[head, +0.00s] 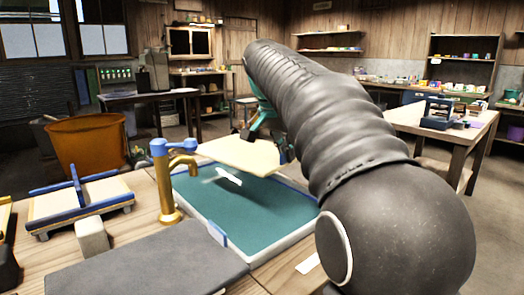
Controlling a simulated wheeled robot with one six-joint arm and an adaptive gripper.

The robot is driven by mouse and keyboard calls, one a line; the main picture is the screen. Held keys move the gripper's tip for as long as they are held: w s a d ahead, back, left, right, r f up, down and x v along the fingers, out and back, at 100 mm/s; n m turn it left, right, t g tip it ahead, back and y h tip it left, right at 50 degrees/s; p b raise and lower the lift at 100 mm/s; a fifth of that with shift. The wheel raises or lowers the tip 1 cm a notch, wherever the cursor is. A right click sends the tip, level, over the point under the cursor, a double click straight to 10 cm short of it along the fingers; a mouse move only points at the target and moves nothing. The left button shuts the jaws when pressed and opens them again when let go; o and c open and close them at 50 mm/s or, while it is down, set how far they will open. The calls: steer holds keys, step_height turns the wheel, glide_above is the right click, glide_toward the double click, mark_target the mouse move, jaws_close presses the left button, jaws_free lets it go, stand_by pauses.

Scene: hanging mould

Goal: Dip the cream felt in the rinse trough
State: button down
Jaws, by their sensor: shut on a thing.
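The cream felt (240,154) is a flat pale sheet in the head view. My gripper (262,135), partly hidden behind my dark arm, is shut on it from above. The felt is above the far part of the rinse trough (220,235), a shallow basin with a pale rim and teal water. The felt looks close to level and a shadow lies on the water below it. I cannot tell whether its lower edge touches the water. My arm hides the trough's right side.
A brass tap with a blue handle (170,180) stands at the trough's left edge. A wooden mould with blue bars (80,200), a small pale block (92,236) and a dark grey felt or board (140,265) lie on the bench. An orange tub (88,145) stands behind.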

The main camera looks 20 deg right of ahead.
mark_target(266, 161)
steer(key=shift+m+g, duration=0.3)
steer(key=shift+m, duration=0.5)
steer(key=a, duration=0.1)
steer(key=w+a, duration=0.1)
steer(key=a, duration=0.1)
steer(key=a+f, duration=0.1)
steer(key=a, duration=0.1)
steer(key=shift+w+a, duration=0.1)
steer(key=shift+w, duration=0.25)
steer(key=shift+f+b, duration=5.4)
steer(key=shift+f, duration=2.1)
steer(key=shift+w+r, duration=0.1)
steer(key=shift+w+a+p, duration=0.4)
steer(key=shift+w+p, duration=0.45)
steer(key=shift+w+a, duration=0.15)
steer(key=shift+w, duration=0.3)
steer(key=shift+s, duration=0.1)
